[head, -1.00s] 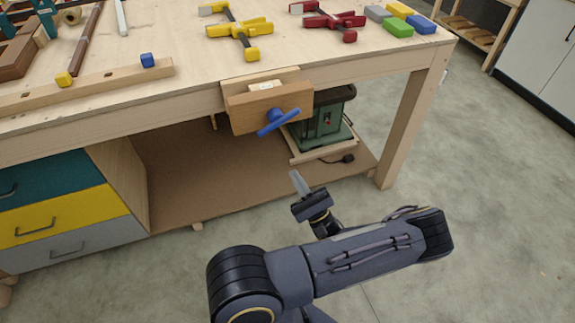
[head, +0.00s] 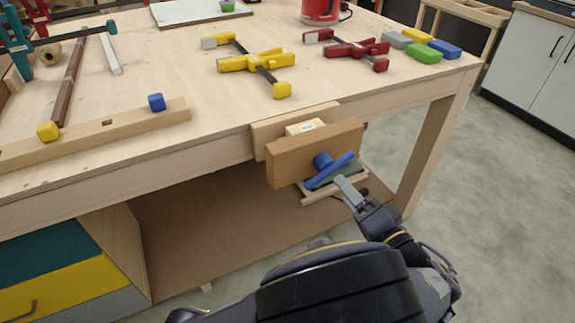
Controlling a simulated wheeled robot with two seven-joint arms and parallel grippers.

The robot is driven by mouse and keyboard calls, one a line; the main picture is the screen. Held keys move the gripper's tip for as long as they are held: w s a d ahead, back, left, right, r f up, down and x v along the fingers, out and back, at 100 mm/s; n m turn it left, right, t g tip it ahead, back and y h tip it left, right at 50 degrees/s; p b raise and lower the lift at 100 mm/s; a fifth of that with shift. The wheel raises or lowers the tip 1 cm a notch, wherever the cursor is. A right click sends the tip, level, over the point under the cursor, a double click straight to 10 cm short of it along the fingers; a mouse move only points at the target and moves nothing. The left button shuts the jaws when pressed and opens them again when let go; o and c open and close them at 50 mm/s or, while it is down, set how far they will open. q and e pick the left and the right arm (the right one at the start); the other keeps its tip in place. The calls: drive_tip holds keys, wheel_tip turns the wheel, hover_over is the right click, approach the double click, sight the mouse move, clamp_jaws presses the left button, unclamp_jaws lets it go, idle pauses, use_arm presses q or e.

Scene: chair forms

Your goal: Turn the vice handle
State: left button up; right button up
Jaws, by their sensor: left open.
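The wooden vice (head: 290,165) is mounted on the front edge of the workbench. A pale block (head: 306,128) with a small label sits between its jaws. The blue vice handle (head: 320,178) is a bar on a round hub on the front jaw, slanting up to the right. My left gripper (head: 346,186) is open, just below and right of the handle's middle. Its fingers overlap the handle's lower side in the picture; I cannot tell whether they touch it. My right gripper is not in view.
On the workbench (head: 180,75) lie yellow clamps (head: 258,62), red clamps (head: 350,49), several coloured blocks (head: 424,53) and a wooden rail (head: 95,132). Drawers (head: 65,285) stand lower left. Floor to the right is clear.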

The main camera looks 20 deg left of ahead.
sight(331, 173)
use_arm(q)
drive_tip(key=x, duration=0.7)
drive_tip(key=shift+w+a+b, duration=0.2)
drive_tip(key=shift+a+b, duration=0.05)
drive_tip(key=shift+b, duration=0.15)
drive_tip(key=shift+c, duration=0.3)
drive_tip(key=c, duration=0.9)
drive_tip(key=shift+r+m+p, duration=0.25)
drive_tip(key=shift+m+p, duration=0.35)
drive_tip(key=shift+p, duration=0.1)
drive_tip(key=shift+f+m, duration=0.1)
drive_tip(key=shift+m, duration=0.2)
drive_tip(key=shift+f, duration=0.1)
drive_tip(key=shift+d, duration=0.1)
